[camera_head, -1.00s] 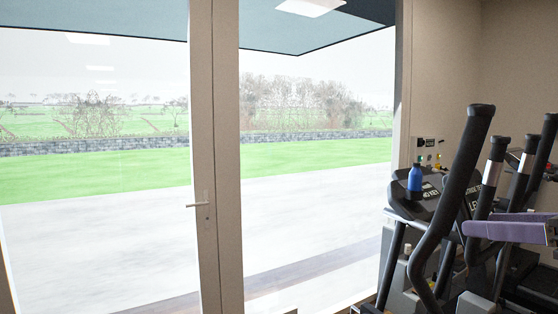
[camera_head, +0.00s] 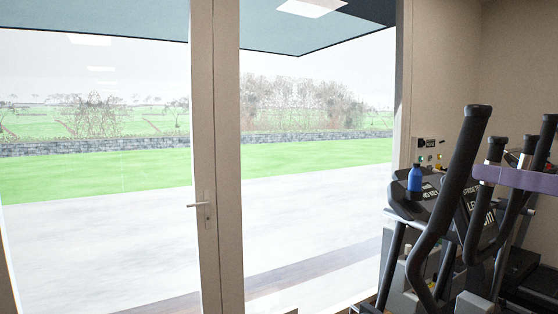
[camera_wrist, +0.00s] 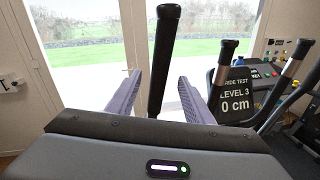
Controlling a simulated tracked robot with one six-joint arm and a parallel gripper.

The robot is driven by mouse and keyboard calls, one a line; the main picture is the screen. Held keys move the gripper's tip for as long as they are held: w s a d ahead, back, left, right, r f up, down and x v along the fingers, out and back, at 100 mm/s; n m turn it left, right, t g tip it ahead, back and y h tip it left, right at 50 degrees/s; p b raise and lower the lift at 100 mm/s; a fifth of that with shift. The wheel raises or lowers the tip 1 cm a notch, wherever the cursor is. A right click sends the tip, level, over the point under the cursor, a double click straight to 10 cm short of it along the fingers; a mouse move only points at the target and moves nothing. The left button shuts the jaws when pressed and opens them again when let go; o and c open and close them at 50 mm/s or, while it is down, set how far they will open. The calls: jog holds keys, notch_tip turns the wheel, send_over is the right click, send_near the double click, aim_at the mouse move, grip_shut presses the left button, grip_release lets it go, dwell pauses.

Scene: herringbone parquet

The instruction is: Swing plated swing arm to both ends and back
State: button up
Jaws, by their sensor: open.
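A black curved swing arm (camera_head: 457,187) stands upright in the head view, and a black grip (camera_wrist: 164,55) rises between my fingers in the wrist view. Two more swing arms with silvery bands stand to the right in the head view, the nearer (camera_head: 497,146) and the farther (camera_head: 529,147). They also show in the wrist view (camera_wrist: 228,49). I cannot tell for certain which arm is the plated one. My gripper (camera_wrist: 160,98) is open, with a purple finger on each side of the black grip and gaps visible. In the head view one purple finger crosses the nearer banded arm.
The exercise machine's console (camera_head: 425,198) carries a blue bottle (camera_head: 415,178). A glazed door (camera_head: 207,190) with a handle is at the left, with open paving beyond the glass.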

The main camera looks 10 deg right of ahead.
jog(key=w+a, duration=0.2)
jog(key=w, duration=1)
jog(key=shift+w, duration=0.25)
grip_shut()
dwell(0.6)
